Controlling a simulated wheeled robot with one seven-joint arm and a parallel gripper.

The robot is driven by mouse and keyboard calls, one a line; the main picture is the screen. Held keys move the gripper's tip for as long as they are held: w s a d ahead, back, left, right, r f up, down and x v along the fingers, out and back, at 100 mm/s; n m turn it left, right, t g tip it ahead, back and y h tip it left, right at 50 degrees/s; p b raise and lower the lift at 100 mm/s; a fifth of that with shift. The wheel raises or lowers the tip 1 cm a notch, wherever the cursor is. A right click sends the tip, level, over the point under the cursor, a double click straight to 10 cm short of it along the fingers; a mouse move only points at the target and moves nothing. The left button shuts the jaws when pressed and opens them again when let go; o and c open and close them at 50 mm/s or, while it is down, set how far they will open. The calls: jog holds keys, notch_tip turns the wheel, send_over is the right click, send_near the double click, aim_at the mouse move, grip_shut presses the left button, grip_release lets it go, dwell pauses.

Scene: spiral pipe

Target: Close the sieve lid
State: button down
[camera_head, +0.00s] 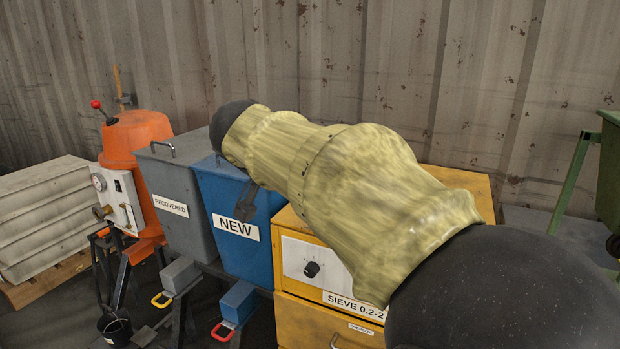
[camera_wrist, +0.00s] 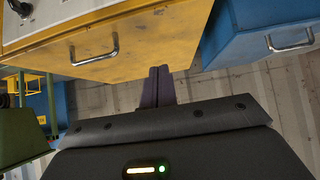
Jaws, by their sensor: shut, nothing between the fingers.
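The yellow sieve box (camera_head: 290,222) has a white panel with a black knob and the label "SIEVE 0.2-2". Part of its yellow top shows behind my arm, which hides much of the box. In the wrist view a yellow face with a metal handle (camera_wrist: 96,50) fills the upper middle. I cannot tell from these views whether the lid is open. My gripper (camera_wrist: 160,72) is shut and empty, its fingertips by the lower edge of the yellow face, off to the right of the handle. In the head view my gripper (camera_head: 245,206) shows dark before the blue bin.
A blue bin marked "NEW" (camera_head: 237,228) and a grey bin marked "RECOVERED" (camera_head: 172,205) stand left of the sieve. An orange machine (camera_head: 135,140) is farther left. A green stand (camera_head: 572,180) is at the right. A corrugated wall (camera_head: 370,70) runs behind.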

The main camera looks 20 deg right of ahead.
jog(key=s+a+r, duration=0.1)
jog(key=s+a, duration=0.3)
jog(key=shift+a+r, duration=0.2)
jog(key=shift+a, duration=0.2)
jog(key=s+a+f+n+g+y, duration=0.15)
jog(key=s+f+n+y, duration=0.3)
jog(key=f, duration=1.15)
jog(key=s+d+f+n+g+y, duration=0.1)
jog(key=s+f+n+g+y, duration=0.3)
jog(key=f, duration=1.3)
notch_tip(320, 180, up, 31)
jog(key=n+t+h+p, duration=0.1)
jog(key=t+p, duration=0.1)
jog(key=p, duration=2.9)
jog(key=shift+s+a, duration=0.25)
jog(key=shift+s, duration=0.1)
